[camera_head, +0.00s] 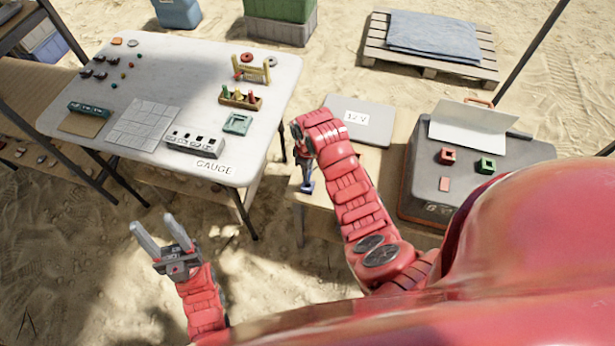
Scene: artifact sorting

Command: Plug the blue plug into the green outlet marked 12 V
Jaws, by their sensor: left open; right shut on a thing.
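The blue plug (308,187) is at the tip of my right gripper (304,176), which is shut on it and points down over the small wooden table's left end. The gripper and wrist hide its upper part. The green outlet (486,165) is a small square block on the grey case at the right, well apart from the plug. My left gripper (151,221) is open and empty, in front of the white table.
A red outlet (447,156) and a pink block (444,184) are beside the green one. A white board (470,128) stands behind them on the case (424,196). The white table (200,75) at left holds several small parts and a grey gauge block (194,142).

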